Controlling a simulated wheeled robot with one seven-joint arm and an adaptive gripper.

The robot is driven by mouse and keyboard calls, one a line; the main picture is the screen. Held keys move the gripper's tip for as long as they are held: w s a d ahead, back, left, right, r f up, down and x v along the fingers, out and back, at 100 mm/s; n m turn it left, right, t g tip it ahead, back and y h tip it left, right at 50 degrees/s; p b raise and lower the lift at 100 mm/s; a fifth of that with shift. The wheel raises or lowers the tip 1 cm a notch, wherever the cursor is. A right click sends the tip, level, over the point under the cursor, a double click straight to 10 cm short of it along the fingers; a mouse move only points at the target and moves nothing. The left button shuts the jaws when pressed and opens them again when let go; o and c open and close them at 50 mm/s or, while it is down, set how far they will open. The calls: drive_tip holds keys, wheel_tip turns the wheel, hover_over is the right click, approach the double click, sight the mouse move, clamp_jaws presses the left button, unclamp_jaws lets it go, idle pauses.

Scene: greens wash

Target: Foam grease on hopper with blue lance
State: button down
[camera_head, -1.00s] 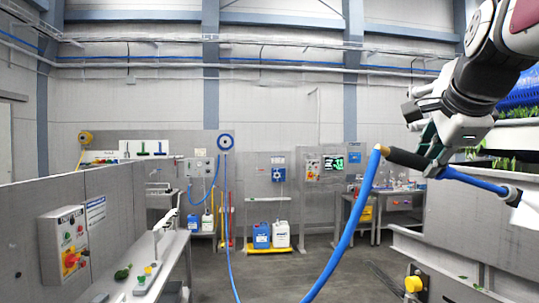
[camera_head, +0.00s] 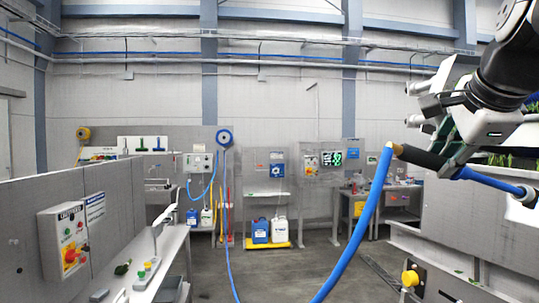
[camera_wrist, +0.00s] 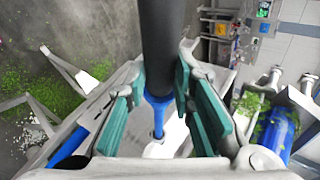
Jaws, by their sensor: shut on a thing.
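My gripper (camera_head: 440,160) is at the right in the head view, shut on the black handle of the blue lance (camera_head: 487,180). The lance slants down to the right, and its pale tip is at the right edge. A blue hose (camera_head: 358,222) hangs from the brass fitting at the handle's left end. In the wrist view the black handle (camera_wrist: 162,45) lies between my gripper's green pads (camera_wrist: 169,85), with the blue tube below it. I cannot make out the hopper or grease for certain.
A grey machine side (camera_head: 456,212) with a yellow knob (camera_head: 410,278) stands at the right, close under the lance. At the left are a control box (camera_head: 64,240) and a narrow bench (camera_head: 165,262). Blue and white jugs (camera_head: 260,231) stand at the back. The middle floor is clear.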

drive_tip(key=s, duration=0.7)
idle(1.0)
drive_tip(key=shift+d, duration=0.1)
idle(0.5)
drive_tip(key=c, duration=2.1)
unclamp_jaws()
drive_tip(key=shift+d, duration=0.1)
